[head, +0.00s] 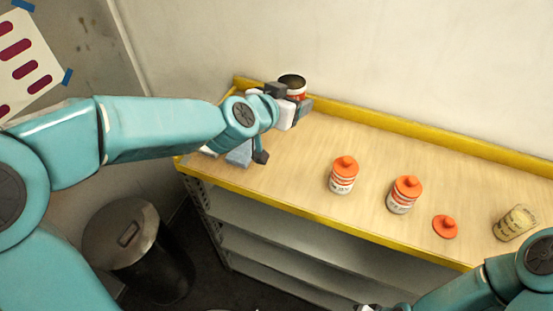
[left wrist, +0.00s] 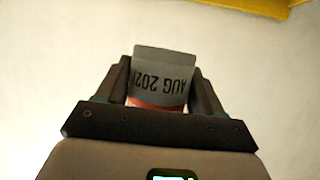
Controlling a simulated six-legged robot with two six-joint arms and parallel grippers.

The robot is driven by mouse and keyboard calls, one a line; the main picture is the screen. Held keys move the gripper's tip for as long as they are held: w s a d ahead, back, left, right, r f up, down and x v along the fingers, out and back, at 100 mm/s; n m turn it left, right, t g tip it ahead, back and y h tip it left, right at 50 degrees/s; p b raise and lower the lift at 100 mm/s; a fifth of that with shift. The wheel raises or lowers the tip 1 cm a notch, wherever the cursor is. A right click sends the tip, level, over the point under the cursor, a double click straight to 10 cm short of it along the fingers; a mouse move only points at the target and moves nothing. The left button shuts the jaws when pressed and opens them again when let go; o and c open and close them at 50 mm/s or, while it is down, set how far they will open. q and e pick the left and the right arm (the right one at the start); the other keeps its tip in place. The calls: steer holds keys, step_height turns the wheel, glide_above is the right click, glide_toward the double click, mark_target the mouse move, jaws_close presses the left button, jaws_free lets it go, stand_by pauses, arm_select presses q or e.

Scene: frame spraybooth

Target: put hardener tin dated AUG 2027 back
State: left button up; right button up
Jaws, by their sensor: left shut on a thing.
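My left gripper (head: 290,101) is shut on a hardener tin (head: 293,84) at the far left end of the bench, by the back wall. The tin has a dark top with no orange lid on it, and a band of red. Only a sliver of my right gripper may show at the bottom edge.
The wooden bench (head: 300,150) has a raised yellow back edge. A loose orange lid (head: 445,227) lies right of the tins, and a yellowish jar (head: 515,222) leans or lies at the far right. A dark bin (head: 122,232) stands on the floor at left. The bench's back middle is clear.

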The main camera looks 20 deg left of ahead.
arm_select(q)
steer(key=shift+s+r, duration=0.1)
steer(key=b, duration=0.5)
glide_above(286, 169)
step_height(286, 169, down, 6)
steer(key=f, duration=0.1)
step_height(286, 169, down, 8)
steer(key=shift+s+r+b, duration=0.1)
steer(key=shift+s+b, duration=0.05)
steer(key=shift+b, duration=0.3)
step_height(286, 169, down, 4)
steer(key=shift+f, duration=0.35)
